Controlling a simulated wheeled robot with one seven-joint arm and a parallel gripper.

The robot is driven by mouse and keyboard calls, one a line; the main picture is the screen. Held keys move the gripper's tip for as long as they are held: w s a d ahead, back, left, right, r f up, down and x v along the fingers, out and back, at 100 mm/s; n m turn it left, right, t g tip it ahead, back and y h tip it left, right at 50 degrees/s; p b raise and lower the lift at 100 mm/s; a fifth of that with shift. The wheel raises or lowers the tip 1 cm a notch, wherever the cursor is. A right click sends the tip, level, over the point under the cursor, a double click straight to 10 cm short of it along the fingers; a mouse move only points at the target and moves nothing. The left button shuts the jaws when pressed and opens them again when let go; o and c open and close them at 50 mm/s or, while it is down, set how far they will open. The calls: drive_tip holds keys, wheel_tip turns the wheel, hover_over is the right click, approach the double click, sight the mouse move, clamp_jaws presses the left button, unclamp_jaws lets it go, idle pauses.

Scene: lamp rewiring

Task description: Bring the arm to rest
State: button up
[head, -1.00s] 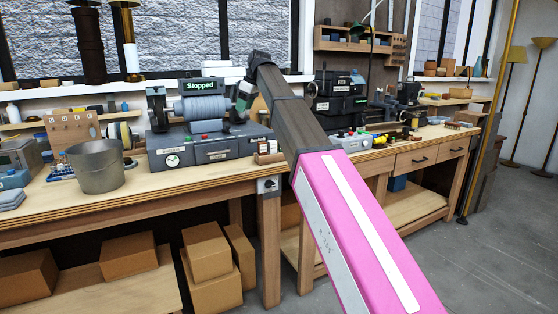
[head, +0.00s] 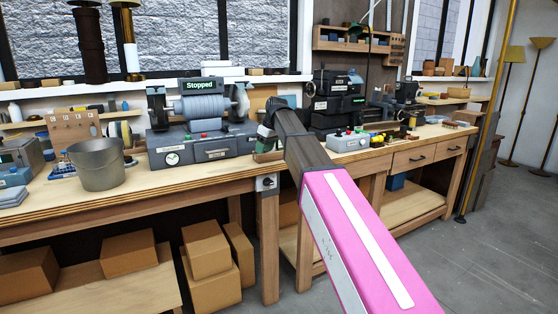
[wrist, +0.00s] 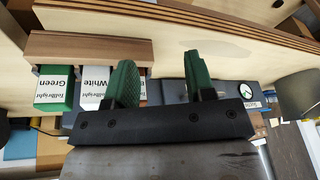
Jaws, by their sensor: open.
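My gripper (wrist: 160,64) is open, its two green fingers apart with nothing between them. In the head view my gripper (head: 266,141) is at the front of the workbench (head: 112,193), just right of the grinder (head: 206,130), partly hidden by my own forearm. The arm is stretched forward over the bench. In the wrist view, small blocks labelled Green (wrist: 55,88) and White (wrist: 92,85) sit in a wooden rack (wrist: 90,48) beyond the fingers. I cannot tell whether the fingers touch anything.
The grinder's display (head: 200,85) reads Stopped. A grey bucket (head: 97,166) stands at the bench's left. A control box (head: 348,141) and dark machine (head: 338,100) stand right of my arm. Boxes (head: 209,251) sit below the bench.

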drive_tip(key=s+d+f+m, duration=0.1)
drive_tip(key=s+d+f, duration=0.15)
drive_tip(key=f, duration=0.25)
drive_tip(key=s+d+f+m+h, duration=0.1)
drive_tip(key=d+f, duration=0.2)
drive_tip(key=f, duration=0.2)
drive_tip(key=s+d+f+m, duration=0.1)
drive_tip(key=d+f, duration=0.1)
drive_tip(key=f, duration=0.2)
drive_tip(key=s+d+f+m, duration=0.2)
drive_tip(key=s+d+f, duration=0.3)
drive_tip(key=s+f, duration=0.2)
drive_tip(key=s+d+f+m+g+h, duration=0.1)
drive_tip(key=s+d+f+m, duration=0.2)
drive_tip(key=s+d+f, duration=0.3)
drive_tip(key=s+d+f+m+h, duration=0.1)
drive_tip(key=s+d+f+m, duration=0.2)
drive_tip(key=s+d+f, duration=0.3)
drive_tip(key=s+f, duration=0.3)
drive_tip(key=f, duration=0.4)
drive_tip(key=shift+f, duration=0.2)
drive_tip(key=shift+d, duration=0.1)
